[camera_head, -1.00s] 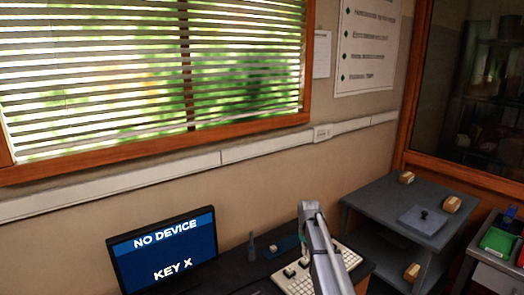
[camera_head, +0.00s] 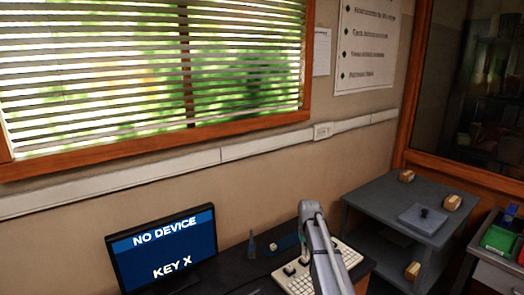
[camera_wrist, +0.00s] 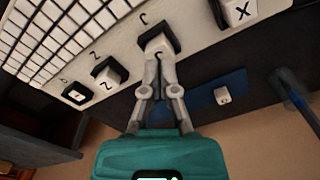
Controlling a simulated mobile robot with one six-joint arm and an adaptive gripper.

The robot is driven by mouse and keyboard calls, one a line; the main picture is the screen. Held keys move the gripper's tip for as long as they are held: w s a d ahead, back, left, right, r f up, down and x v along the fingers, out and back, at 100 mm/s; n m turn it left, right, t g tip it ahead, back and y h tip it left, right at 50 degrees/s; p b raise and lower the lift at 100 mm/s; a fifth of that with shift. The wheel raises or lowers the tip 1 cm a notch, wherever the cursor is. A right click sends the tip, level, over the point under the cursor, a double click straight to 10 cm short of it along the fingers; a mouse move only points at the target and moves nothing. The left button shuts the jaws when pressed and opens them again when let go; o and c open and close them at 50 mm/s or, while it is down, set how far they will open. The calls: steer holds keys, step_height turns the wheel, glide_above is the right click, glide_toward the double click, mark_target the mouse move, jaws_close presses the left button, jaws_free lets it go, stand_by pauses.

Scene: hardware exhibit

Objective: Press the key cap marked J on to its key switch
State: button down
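In the wrist view, the pale J key cap (camera_wrist: 157,43) sits at a dark switch mount on the large keyboard (camera_wrist: 196,14), beside a printed J. The fingers of my gripper (camera_wrist: 159,66) are drawn close together on the cap, with its letter showing at their tips. I cannot tell whether the cap is fully seated. In the head view, my arm reaches over the white keyboard (camera_head: 350,258) and hides part of it, and the fingertips are not clear there.
Other marked caps, Z (camera_wrist: 109,73) and X (camera_wrist: 240,11), stand on mounts either side. A blue tray (camera_wrist: 236,84) with a small pale cap (camera_wrist: 222,96) lies close by. The monitor (camera_head: 163,247) reads NO DEVICE, KEY X. A grey shelf unit (camera_head: 375,203) stands at right.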

steer(key=shift+f+b, duration=0.85)
steer(key=shift+f, duration=0.05)
stand_by(0.8)
steer(key=shift+r, duration=0.1)
steer(key=shift+r+p, duration=3.4)
steer(key=shift+p, duration=0.15)
steer(key=s+m, duration=0.1)
steer(key=s, duration=2.8)
steer(key=shift+s+d, duration=0.15)
